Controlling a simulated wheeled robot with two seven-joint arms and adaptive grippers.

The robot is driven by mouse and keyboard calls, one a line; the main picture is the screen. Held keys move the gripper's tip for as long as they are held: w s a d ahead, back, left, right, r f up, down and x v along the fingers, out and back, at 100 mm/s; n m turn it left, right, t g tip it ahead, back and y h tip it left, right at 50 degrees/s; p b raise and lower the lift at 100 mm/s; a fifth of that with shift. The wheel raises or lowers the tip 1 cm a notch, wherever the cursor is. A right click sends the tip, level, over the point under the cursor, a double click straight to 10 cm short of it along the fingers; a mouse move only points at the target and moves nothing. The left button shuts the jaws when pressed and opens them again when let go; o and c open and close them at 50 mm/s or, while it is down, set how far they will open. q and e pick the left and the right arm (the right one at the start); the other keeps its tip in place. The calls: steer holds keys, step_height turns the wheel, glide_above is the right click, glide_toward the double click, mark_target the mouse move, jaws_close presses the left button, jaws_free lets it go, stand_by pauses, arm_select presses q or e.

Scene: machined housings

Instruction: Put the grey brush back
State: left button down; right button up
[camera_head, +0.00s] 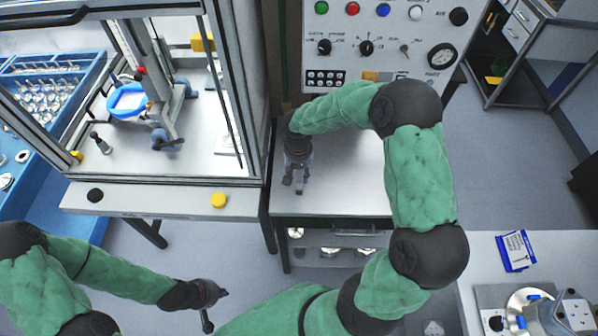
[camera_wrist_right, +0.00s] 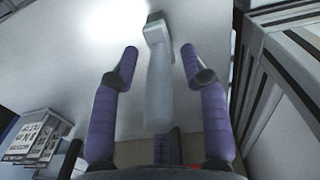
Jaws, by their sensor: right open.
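The grey brush (camera_wrist_right: 157,80) shows in the right wrist view, with a pale handle and a darker block at its far end. It lies between the two purple fingers of my right gripper (camera_wrist_right: 159,55), which are open, with a gap on each side. In the head view my right gripper (camera_head: 295,186) points down over the left part of the light bench top (camera_head: 345,185). The brush cannot be made out clearly there, behind the gripper. My left gripper (camera_head: 217,308) is low in the head view, away from the bench, with its fingers apart and empty.
A framed machine enclosure (camera_head: 225,80) stands left of my right gripper. A control panel (camera_head: 385,40) with knobs and buttons rises behind the bench. A yellow button (camera_head: 218,200) and a black button (camera_head: 95,195) sit on the enclosure's front ledge. A blue-and-white box (camera_head: 516,251) lies at right.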

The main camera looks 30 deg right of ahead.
step_height(320, 180, up, 12)
steer(key=shift+a+r+p, duration=0.1)
steer(key=shift+r+p, duration=0.05)
steer(key=shift+p, duration=0.35)
stand_by(1.5)
